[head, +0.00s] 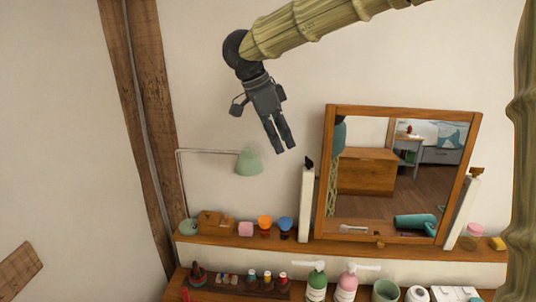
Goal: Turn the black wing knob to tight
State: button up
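The black wing knob (309,162) sits at the top of the white post (306,205) on the left side of the tilting mirror (328,175). It is small and dark, and its exact turn angle is too small to tell. My gripper (282,149) hangs in the air to the left of the knob and a little above it in the picture, pointing down. Its two dark fingers lie close together with nothing seen between them. It appears apart from the knob; the depth between them is hard to judge.
A brown knob (477,171) tops the right white post (463,212). A green lamp (249,162) stands left, below my gripper. The wooden shelf (340,248) holds small boxes and orange and blue items. Pump bottles (317,283) stand in front. The wall above the lamp is clear.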

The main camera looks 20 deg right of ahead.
aim_at(309, 164)
jog(key=u, duration=0.9)
jog(key=k, duration=1.75)
jog(key=z, duration=0.65)
jog(key=i, duration=1.6)
jog(key=u, duration=0.05)
